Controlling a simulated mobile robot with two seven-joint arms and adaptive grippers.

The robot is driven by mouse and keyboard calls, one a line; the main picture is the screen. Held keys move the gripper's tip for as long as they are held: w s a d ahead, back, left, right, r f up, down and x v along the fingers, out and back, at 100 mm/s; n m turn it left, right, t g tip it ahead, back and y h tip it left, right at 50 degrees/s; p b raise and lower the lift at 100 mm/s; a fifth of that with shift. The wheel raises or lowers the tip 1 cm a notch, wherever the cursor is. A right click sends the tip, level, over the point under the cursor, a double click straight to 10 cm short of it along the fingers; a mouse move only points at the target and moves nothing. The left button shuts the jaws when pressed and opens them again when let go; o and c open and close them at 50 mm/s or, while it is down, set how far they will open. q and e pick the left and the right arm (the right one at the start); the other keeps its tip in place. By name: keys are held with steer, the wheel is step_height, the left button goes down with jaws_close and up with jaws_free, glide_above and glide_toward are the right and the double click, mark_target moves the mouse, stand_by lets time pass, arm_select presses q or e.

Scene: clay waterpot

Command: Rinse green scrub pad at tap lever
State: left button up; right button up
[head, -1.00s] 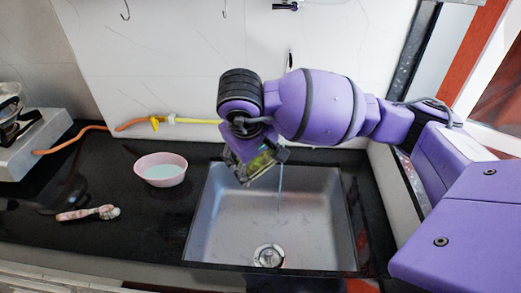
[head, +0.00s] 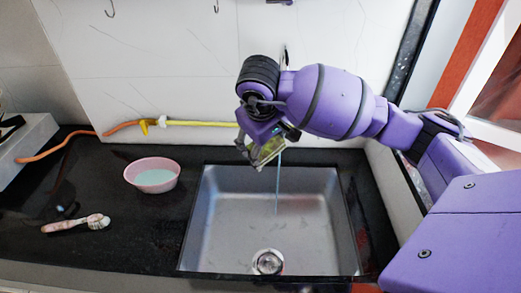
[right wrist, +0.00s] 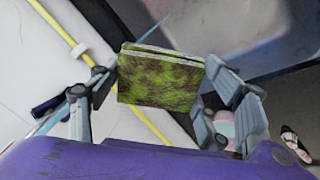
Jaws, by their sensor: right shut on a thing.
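My right gripper (head: 262,146) is over the back edge of the sink (head: 235,222), shut on the green scrub pad (head: 268,151). In the right wrist view the pad (right wrist: 160,80) is mottled green and brown, held between the two fingers (right wrist: 158,84). A thin bluish water stream (head: 277,185) falls into the sink just below and beside the pad. I cannot tell for certain whether water touches the pad. A dark upright piece (head: 285,56) shows above my right arm, possibly the tap lever; the rest of the tap is hidden behind the arm. My left gripper is out of view.
A pink bowl (head: 152,164) with pale liquid stands on the black counter (head: 105,222) left of the sink. A brush (head: 76,224) lies in front of it. A yellow and orange hose (head: 190,123) runs along the back wall. The sink is otherwise clear around its drain (head: 268,262).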

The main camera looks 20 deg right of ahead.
mark_target(276, 137)
steer(key=shift+w+d+f+b, duration=0.3)
steer(key=shift+w+d+b, duration=0.05)
steer(key=shift+w+d, duration=0.3)
steer(key=shift+w+d+f+b, duration=0.3)
steer(key=shift+w+d, duration=0.2)
steer(key=shift+d, duration=0.1)
steer(key=shift+w+d+b, duration=0.3)
steer(key=shift+w+d, duration=0.2)
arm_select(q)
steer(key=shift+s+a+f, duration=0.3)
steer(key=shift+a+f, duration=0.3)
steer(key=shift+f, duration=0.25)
arm_select(e)
steer(key=shift+w+d, duration=0.1)
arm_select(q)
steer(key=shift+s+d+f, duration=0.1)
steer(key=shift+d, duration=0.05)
arm_select(e)
steer(key=shift+d, duration=0.1)
steer(key=shift+s+d, duration=0.35)
steer(key=shift+s, duration=0.1)
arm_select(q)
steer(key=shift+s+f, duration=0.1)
arm_select(e)
steer(key=shift+w+a, duration=0.15)
steer(key=shift+w+a, duration=0.3)
steer(key=shift+w, duration=0.05)
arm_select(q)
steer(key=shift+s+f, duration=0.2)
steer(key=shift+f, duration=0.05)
